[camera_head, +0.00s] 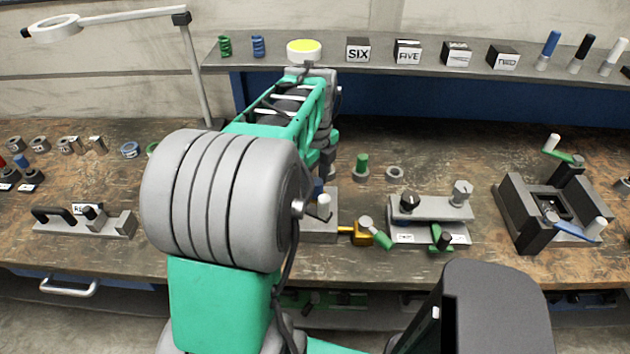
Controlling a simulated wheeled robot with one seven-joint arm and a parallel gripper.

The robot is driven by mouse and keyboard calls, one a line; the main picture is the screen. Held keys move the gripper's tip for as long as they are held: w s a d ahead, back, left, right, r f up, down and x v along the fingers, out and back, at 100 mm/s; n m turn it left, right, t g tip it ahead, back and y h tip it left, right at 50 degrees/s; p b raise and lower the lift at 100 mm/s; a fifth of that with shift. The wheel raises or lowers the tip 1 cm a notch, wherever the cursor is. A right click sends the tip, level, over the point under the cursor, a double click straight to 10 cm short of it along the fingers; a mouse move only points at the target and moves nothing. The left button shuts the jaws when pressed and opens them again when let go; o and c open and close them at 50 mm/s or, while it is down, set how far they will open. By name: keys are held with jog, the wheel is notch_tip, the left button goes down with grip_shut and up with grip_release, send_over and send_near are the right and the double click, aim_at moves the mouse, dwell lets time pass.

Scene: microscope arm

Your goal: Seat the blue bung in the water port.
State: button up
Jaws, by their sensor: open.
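A small blue piece (318,187), which may be the blue bung, shows just right of my arm, above a grey block (320,232). It stands close behind a white-topped post (323,206). My arm covers much of this spot, so I cannot tell whether the blue piece is in a hole or loose. The water port cannot be made out for sure. My gripper (327,172) points down just above the blue piece, mostly hidden by my arm. It is open.
A brass valve with a green handle (362,233) juts right from the block. A green-topped plug (362,166) and a grey ring (394,173) stand behind. A clamp fixture (430,218) and a dark frame (545,210) stand right. A lamp post (196,75) rises behind my arm.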

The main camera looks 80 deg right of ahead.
notch_tip(320, 180, up, 12)
jog(key=w+a+f+n, duration=0.1)
jog(key=w+a+n, duration=0.4)
jog(key=w, duration=0.2)
jog(key=w+a+f+n, duration=0.1)
jog(key=w+a+n, duration=0.3)
jog(key=w+n, duration=0.2)
jog(key=w+a+f+n+t+h, duration=0.1)
jog(key=w+a+f+n, duration=0.1)
jog(key=w+a+n, duration=0.3)
jog(key=shift+w+a+n, duration=0.15)
jog(key=shift+w+n, duration=0.15)
jog(key=shift+w, duration=0.45)
jog(key=shift+w+a+n, duration=0.15)
jog(key=shift+w+n, duration=0.15)
jog(key=shift+w, duration=0.4)
jog(key=w+a+f+n, duration=0.1)
jog(key=a+f+n, duration=0.1)
jog(key=a+n, duration=0.5)
jog(key=w+a+f+n+t, duration=0.1)
jog(key=w+a+f+n, duration=0.1)
jog(key=a+n, duration=0.6)
jog(key=w+a+f+n+t+y, duration=0.1)
jog(key=a+f+n, duration=0.3)
jog(key=a+n, duration=0.4)
jog(key=a, duration=0.3)
jog(key=shift+w+a, duration=0.15)
jog(key=shift+a, duration=0.25)
